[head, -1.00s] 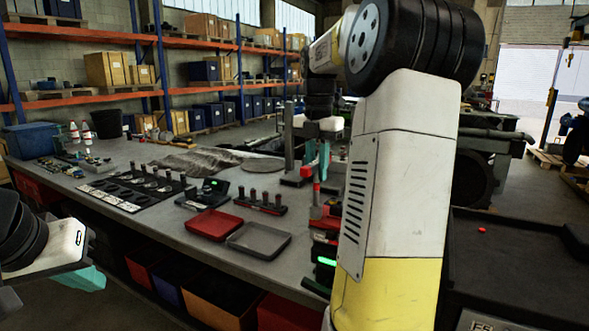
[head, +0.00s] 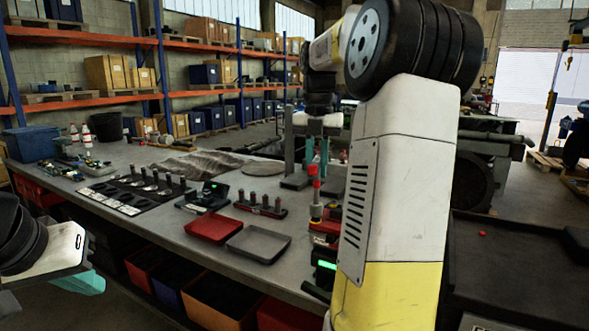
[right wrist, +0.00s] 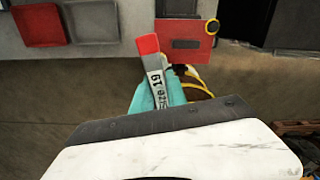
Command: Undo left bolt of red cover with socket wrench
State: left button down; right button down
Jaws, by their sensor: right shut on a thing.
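My right gripper (head: 316,152) is over the right end of the bench, partly beside my own arm. In the right wrist view its teal fingers (right wrist: 165,95) are shut on a grey bar-shaped tool (right wrist: 155,78) with a red end and a "SIZE 19" label, apparently the socket wrench. The red-tipped tool also shows below the fingers in the head view (head: 315,190); its lower end is unclear. My left gripper (head: 78,282) is at the lower left, away from the bench top; its finger gap is not clear.
A red tray (head: 213,226) and a grey tray (head: 258,242) are to the left. A socket rack (head: 260,207) stands behind.

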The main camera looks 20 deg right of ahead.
jog(key=m, duration=0.4)
jog(key=shift+m, duration=0.3)
jog(key=m, duration=0.3)
jog(key=shift+m, duration=0.4)
jog(key=m, duration=2)
jog(key=shift+m, duration=0.3)
jog(key=m, duration=0.3)
jog(key=shift+m, duration=0.4)
jog(key=shift+f, duration=0.1)
